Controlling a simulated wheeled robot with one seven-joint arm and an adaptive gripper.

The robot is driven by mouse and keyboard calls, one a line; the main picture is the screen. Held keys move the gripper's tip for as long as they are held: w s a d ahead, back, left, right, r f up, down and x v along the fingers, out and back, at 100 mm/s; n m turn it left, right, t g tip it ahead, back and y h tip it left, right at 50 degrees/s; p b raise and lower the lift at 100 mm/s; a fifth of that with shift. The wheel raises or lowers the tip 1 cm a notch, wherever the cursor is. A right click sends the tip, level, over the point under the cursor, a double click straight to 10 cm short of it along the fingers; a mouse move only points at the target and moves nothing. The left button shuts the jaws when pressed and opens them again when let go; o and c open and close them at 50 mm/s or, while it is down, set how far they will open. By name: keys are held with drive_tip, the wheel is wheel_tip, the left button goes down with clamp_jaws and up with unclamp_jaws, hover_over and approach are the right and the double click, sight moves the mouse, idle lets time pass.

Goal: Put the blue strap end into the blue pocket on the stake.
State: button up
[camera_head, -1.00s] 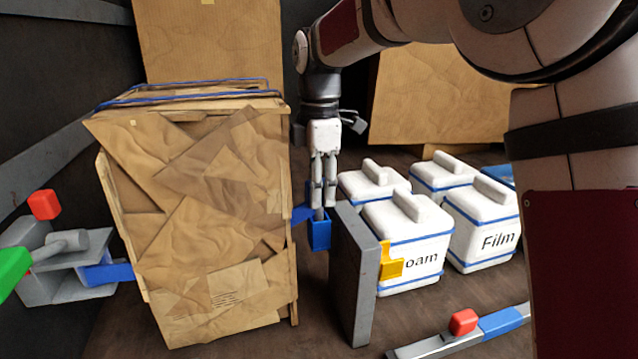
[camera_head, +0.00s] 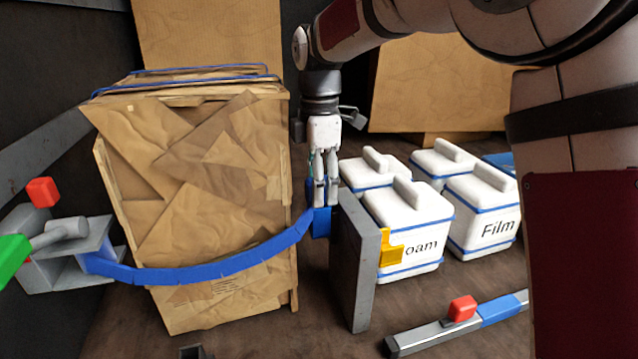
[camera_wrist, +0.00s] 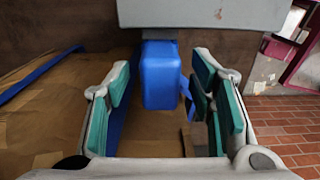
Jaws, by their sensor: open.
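The blue strap (camera_head: 200,272) runs from the grey ratchet (camera_head: 65,265) at left across the front of the wrapped carton stack. Its right end reaches the blue pocket (camera_head: 321,223) on the left side of the grey stake (camera_head: 356,270). Whether the end sits inside the pocket cannot be told. My gripper (camera_head: 326,203) is open, pointing down, with its fingertips just above the pocket. In the wrist view the blue pocket (camera_wrist: 161,75) shows beyond and between the open fingers (camera_wrist: 160,100). A blue strip lies beside the left finger.
The wrapped carton stack (camera_head: 190,180) stands close left of my gripper. White cases (camera_head: 405,230), one marked Film, stand to the right behind the stake. A yellow pocket (camera_head: 390,250) is on the stake's right side. A grey rail (camera_head: 430,335) with red knob lies front right.

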wheel_tip(320, 180, up, 12)
idle(0.5)
